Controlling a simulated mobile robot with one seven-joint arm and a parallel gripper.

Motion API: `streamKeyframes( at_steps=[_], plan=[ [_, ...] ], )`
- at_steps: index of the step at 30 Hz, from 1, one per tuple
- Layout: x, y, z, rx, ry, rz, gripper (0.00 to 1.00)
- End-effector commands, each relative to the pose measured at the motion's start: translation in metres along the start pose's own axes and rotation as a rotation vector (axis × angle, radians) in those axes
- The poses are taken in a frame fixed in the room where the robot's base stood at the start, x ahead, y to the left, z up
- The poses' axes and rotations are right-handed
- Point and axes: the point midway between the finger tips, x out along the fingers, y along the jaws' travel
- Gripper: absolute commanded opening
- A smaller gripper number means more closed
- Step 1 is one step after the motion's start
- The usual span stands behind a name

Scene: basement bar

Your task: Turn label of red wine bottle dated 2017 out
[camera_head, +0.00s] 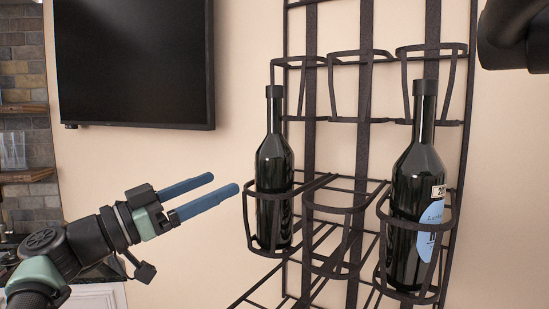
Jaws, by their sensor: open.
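Two dark wine bottles stand upright in a black wall rack. The right bottle (404,188) has a light blue label turned toward the right side, partly behind the holder's band, with a small pale tag above it showing "20" and cut-off digits. The left bottle (273,165) shows no label on its visible side. My gripper (226,184) is left of the left bottle, its two blue fingers apart and pointing right, with nothing between them. The fingertips are close to the left bottle's holder in the picture; I cannot tell whether they touch.
The black rack (367,60) has an empty holder between the bottles and empty holders in the row above. A dark screen (132,62) hangs on the wall at left. A shelf with a glass (13,150) is at the far left. Bare wall lies between screen and rack.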

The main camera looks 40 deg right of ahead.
Motion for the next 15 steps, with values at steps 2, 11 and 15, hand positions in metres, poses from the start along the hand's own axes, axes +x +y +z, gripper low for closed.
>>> streamKeyframes(
  at_steps=[2,11,15],
  plan=[
    [0.011,0.001,0.001,0.002,0.0,0.002,1.0],
    [0.047,0.001,0.0,0.002,0.002,0.002,1.0],
    [0.064,0.001,-0.001,0.001,0.003,0.002,1.0]
  ],
)
